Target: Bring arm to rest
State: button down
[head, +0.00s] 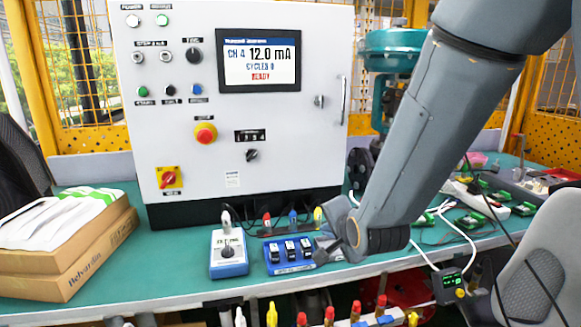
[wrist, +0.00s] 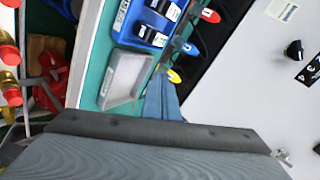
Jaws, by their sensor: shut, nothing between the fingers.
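My arm (head: 425,130) reaches down from the upper right in the head view, in front of the right side of the control cabinet. My gripper (head: 324,254) hangs at its lower end, low over the front of the green bench, just right of a blue module block (head: 290,254). In the wrist view my gripper (wrist: 162,98) shows as narrow blue-grey fingers, shut and empty, beside a clear shallow tray (wrist: 126,78). Whether the fingertips touch the tray or bench cannot be told.
The control cabinet (head: 175,75), its screen reading 12.0 mA, stands behind. Cardboard boxes (head: 75,258) lie far left. Cables, green boards (head: 485,202) and a grey chair (head: 545,255) are at right.

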jog(key=s+d+n+g+h+p, duration=0.1)
jog(key=s+d+n+g+p, duration=0.2)
jog(key=s, duration=0.9)
jog(key=s+d+n+g+h+p, duration=0.1)
jog(key=s+d+n+g+p, duration=0.1)
jog(key=s+d+n+g, duration=0.5)
jog(key=s+n+g, duration=0.1)
jog(key=s, duration=0.4)
jog(key=shift+n+p, duration=0.4)
